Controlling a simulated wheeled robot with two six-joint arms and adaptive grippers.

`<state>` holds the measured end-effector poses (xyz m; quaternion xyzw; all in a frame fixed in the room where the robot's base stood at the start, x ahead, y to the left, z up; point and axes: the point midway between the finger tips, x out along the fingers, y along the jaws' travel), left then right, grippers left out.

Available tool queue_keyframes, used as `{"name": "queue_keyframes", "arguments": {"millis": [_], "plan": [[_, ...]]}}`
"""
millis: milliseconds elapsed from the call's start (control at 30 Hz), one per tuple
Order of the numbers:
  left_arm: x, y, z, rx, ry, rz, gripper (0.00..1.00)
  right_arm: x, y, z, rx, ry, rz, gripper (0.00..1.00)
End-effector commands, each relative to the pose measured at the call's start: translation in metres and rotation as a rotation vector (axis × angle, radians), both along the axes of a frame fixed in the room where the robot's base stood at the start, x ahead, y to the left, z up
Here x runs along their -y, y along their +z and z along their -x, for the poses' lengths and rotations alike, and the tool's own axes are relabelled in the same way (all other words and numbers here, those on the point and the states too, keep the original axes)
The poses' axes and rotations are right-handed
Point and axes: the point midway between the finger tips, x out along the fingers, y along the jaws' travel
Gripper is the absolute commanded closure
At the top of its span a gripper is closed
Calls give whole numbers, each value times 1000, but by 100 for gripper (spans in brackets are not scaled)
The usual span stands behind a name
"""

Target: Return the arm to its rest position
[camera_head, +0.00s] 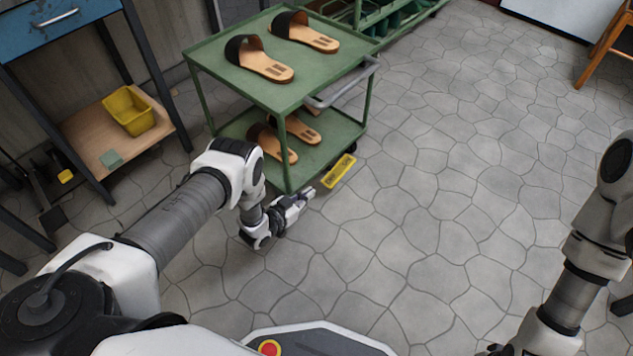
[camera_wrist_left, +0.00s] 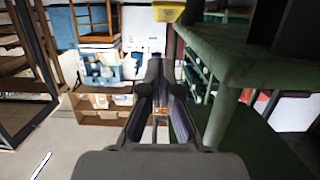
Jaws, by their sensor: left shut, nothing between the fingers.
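My left arm reaches in from the left, and my left gripper (camera_head: 305,194) is low beside the green cart, near its front corner leg. Its fingers are together with nothing between them. In the left wrist view the closed fingers (camera_wrist_left: 157,75) point ahead, with the green cart (camera_wrist_left: 245,60) close on the right. My right arm hangs at the right edge of the head view. Only a dark bit of its gripper (camera_head: 497,350) shows at the bottom edge, and its fingers cannot be made out.
The green cart (camera_head: 210,60) carries two sandals (camera_head: 262,66) on top and others on its lower shelf (camera_head: 343,128). A yellow tray (camera_head: 340,171) is beside the cart. A workbench (camera_head: 55,28) stands at left. The stone floor (camera_head: 455,170) between my arms is clear.

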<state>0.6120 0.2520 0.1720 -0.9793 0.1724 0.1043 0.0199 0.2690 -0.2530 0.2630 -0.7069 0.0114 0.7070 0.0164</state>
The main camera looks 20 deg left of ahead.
Motion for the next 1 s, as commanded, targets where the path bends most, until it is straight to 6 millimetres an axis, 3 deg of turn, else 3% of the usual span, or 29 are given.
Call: {"name": "queue_keyframes", "arguments": {"millis": [567,700,767,833,1000], "plan": [[-1,0,3,-1,1,0,100,0,1,0,0,0,0,60],[1,-3,15,-112,38,-7,100,0,2,0,0,0,0,60],[2,-6,33,-232,75,-17,100,0,3,0,0,0,0,60],[5,-6,68,-419,125,-36,100,0,4,0,0,0,0,60],[6,20,187,-874,228,-104,100,0,7,0,0,0,0,60]]}}
